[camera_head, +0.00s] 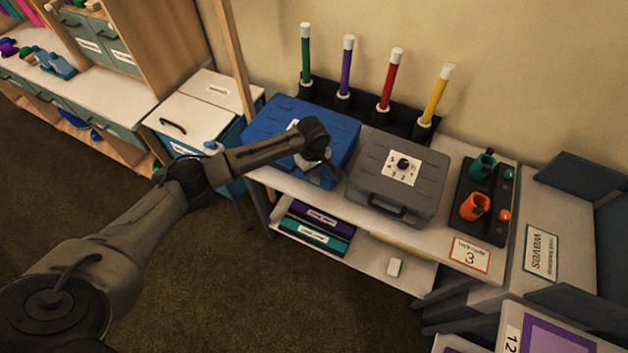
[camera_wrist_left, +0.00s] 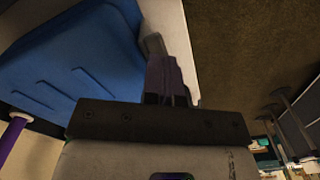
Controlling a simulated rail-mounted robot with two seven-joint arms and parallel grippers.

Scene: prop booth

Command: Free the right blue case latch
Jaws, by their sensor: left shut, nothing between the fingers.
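The blue case (camera_head: 272,122) lies closed on the white shelf unit, left of a grey case. Its blue lid also fills the upper left of the left wrist view (camera_wrist_left: 70,60). My left gripper (camera_head: 322,176) points down at the front right of the blue case, and its fingers are shut and empty. In the left wrist view the fingers (camera_wrist_left: 158,55) are together beside the case's edge, over the white shelf edge. The case's right latch is hidden behind my gripper, and I cannot tell whether the fingers touch it. My right gripper is not in view.
The grey case (camera_head: 425,172) with a dial stands close on the right. Behind are upright green, purple, red and yellow sticks in a black rack (camera_head: 372,118). A black tray (camera_head: 468,226) with orange and teal holders is further right. Binders (camera_head: 315,232) lie below.

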